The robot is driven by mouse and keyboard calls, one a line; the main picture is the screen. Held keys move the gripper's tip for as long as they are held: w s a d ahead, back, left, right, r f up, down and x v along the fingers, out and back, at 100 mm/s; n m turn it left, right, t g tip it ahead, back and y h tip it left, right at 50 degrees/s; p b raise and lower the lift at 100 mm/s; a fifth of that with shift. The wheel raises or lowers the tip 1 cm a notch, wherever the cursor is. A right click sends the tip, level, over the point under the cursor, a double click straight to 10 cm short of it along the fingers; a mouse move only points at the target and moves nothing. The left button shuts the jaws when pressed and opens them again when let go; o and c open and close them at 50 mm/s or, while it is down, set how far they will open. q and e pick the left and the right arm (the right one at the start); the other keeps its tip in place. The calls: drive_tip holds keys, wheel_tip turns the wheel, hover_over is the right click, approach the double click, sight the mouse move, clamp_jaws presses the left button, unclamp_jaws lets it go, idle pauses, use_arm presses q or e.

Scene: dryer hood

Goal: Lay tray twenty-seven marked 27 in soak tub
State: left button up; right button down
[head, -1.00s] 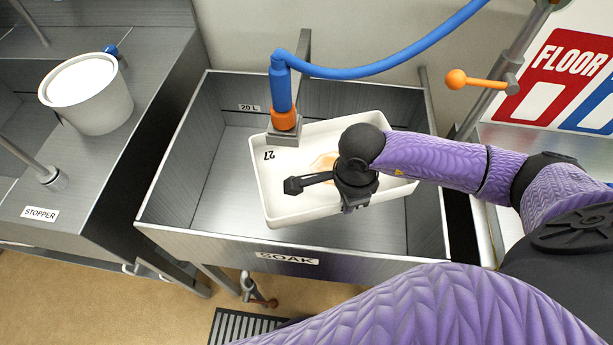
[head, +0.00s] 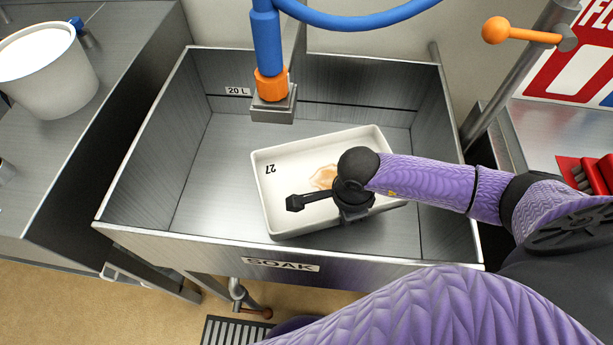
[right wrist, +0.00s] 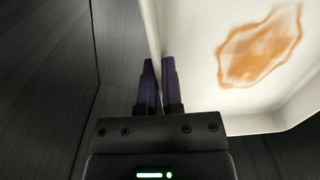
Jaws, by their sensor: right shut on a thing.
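Tray twenty-seven (head: 290,172) is a white rectangular tray marked 27 with an orange-brown stain inside. It is inside the steel soak tub (head: 200,205), labelled SOAK and with a 20 L line. I cannot tell whether the tray touches the tub floor. My right gripper (head: 345,212) is at the tray's near side. In the right wrist view the right gripper (right wrist: 160,85) is shut on the tray's wall, one finger on each side, and the stained tray inside (right wrist: 215,100) shows to the right. My left gripper is not in view.
A blue spout with an orange collar (head: 270,85) hangs over the tub's back part. An orange-knobbed lever (head: 497,30) stands at the back right. A white bucket (head: 55,85) sits on the left counter. A red holder (head: 585,175) is on the right. The tub's left part is free.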

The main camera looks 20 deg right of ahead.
sight(339, 239)
wheel_tip(339, 239, down, 10)
drive_tip(key=b, duration=0.4)
drive_tip(key=shift+r, duration=0.4)
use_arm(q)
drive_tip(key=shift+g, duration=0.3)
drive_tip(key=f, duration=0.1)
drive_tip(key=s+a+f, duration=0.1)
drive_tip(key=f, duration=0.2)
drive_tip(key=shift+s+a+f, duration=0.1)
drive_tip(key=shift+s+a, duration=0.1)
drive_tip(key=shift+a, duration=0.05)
use_arm(e)
drive_tip(key=shift+f, duration=0.1)
drive_tip(key=c, duration=1.2)
unclamp_jaws()
drive_tip(key=o, duration=0.4)
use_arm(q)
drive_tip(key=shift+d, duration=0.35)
